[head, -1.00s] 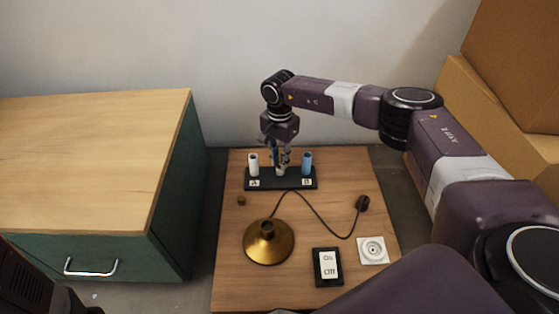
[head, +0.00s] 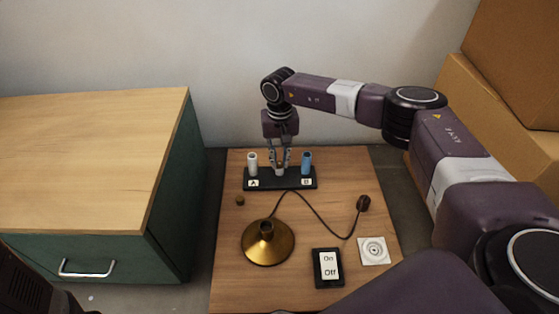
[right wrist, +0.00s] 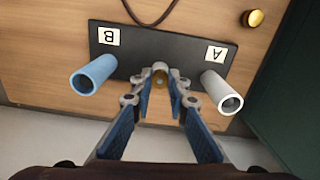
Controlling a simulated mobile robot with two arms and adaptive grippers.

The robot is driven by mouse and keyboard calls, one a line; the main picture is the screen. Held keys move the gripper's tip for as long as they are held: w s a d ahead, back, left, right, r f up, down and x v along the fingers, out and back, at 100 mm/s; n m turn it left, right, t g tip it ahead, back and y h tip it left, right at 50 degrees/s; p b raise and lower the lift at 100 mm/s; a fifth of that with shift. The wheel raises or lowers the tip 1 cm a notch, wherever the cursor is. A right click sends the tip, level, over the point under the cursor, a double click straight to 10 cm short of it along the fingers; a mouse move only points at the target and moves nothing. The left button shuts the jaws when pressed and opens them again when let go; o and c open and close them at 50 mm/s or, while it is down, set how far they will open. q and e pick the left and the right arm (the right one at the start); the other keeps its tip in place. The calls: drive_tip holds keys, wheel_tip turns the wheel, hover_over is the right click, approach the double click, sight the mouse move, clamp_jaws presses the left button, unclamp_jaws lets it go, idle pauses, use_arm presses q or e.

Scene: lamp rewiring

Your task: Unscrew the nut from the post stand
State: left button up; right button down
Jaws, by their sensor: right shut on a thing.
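The post stand (head: 307,184) is a black base at the back of the wooden board, with a white post (head: 252,163) by label A and a blue post (head: 306,163) by label B. A short pale grey middle post (head: 280,171) stands between them. My right gripper (head: 280,166) points straight down over this middle post. In the right wrist view its fingers (right wrist: 161,92) close around a small brass-coloured nut (right wrist: 160,82) at the middle post, partly hidden by the fingertips. The nut's height on the post cannot be told. My left gripper is not in view.
A brass lamp base (head: 268,248) with a cord to a dark plug (head: 363,202) stands in front. A switch (head: 328,268), a white socket (head: 373,250) and a small brass piece (head: 240,201) are on the board. A green cabinet (head: 170,200) stands left.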

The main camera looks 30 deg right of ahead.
drive_tip(key=n, duration=0.4)
drive_tip(key=shift+r+n+b, duration=0.1)
drive_tip(key=shift+n+b, duration=0.2)
drive_tip(key=shift+n, duration=0.1)
drive_tip(key=c, duration=1.8)
unclamp_jaws()
